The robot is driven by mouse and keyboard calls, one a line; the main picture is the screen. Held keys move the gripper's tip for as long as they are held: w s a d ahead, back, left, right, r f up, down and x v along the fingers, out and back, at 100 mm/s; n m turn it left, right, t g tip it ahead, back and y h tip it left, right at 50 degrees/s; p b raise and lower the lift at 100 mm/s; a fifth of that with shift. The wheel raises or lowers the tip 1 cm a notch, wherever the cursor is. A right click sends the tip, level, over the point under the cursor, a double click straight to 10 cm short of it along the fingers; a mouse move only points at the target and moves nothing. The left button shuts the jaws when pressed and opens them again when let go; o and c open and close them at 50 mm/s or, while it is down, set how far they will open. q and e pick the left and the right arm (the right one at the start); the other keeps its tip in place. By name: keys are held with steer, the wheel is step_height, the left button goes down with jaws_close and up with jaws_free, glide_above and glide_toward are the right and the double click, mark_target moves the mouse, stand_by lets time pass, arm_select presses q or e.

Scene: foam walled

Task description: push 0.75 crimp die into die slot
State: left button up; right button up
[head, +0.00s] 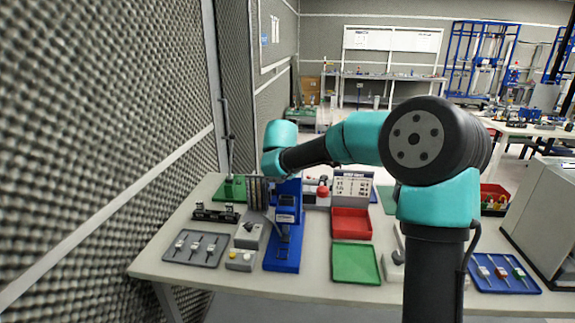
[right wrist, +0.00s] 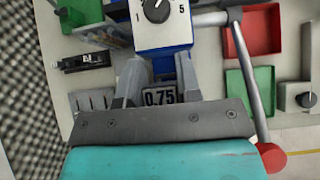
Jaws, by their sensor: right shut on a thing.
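The 0.75 crimp die (right wrist: 160,97) shows as a dark block with a white-framed "0.75" label in the right wrist view. My right gripper (right wrist: 158,76) is shut on it, with one grey finger on each side. The blue crimp press (head: 284,248) stands on the table in the head view, and my right arm reaches over its top. In the right wrist view its grey head with a numbered dial (right wrist: 158,14) lies just beyond the fingertips. The die slot is hidden, so I cannot tell whether the die touches it. My left gripper is not in view.
A lever with a red knob (right wrist: 272,157) runs down close to my right gripper. A red tray (head: 351,224) and a green tray (head: 356,263) lie right of the press. Grey control boxes (head: 247,236) and a grey tray (head: 195,249) lie left. A foam wall (head: 100,110) borders the left side.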

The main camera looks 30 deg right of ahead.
steer(key=shift+f, duration=0.1)
steer(key=shift+f, duration=2.8)
steer(key=shift+f, duration=2)
steer(key=o, duration=1.1)
steer(key=shift+f, duration=0.1)
steer(key=shift+c, duration=0.2)
steer(key=v, duration=1.7)
steer(key=shift+s+r, duration=0.15)
steer(key=shift+r, duration=0.05)
steer(key=shift+a, duration=0.1)
